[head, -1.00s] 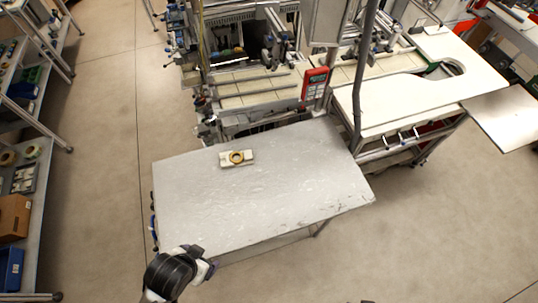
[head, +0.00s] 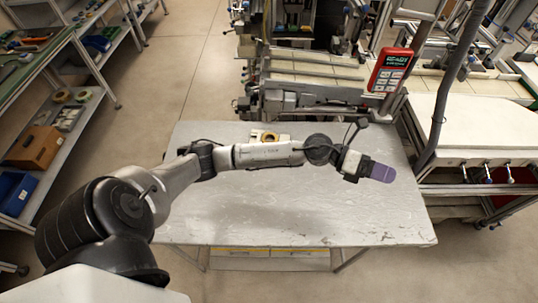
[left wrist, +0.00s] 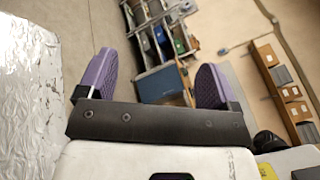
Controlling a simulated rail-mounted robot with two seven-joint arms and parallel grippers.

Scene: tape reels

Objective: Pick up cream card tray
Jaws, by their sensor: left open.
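The cream card tray (head: 285,138) lies near the back edge of the grey table, with a yellow-brown tape reel (head: 269,136) on it. In the head view my left forearm passes in front of it and hides its front part. My left gripper (head: 382,172) has purple fingers and is over the right part of the table, to the right of the tray and apart from it. In the left wrist view the gripper (left wrist: 158,65) is open, with nothing between its fingers. The tray is not in that view. My right gripper is not in view.
The grey table (head: 300,222) is otherwise bare. A machine with a red handheld panel (head: 389,70) stands behind it. A white worktop (head: 470,130) is at the right. Shelves with a brown box (head: 34,147) and a blue bin (head: 17,192) stand at the left.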

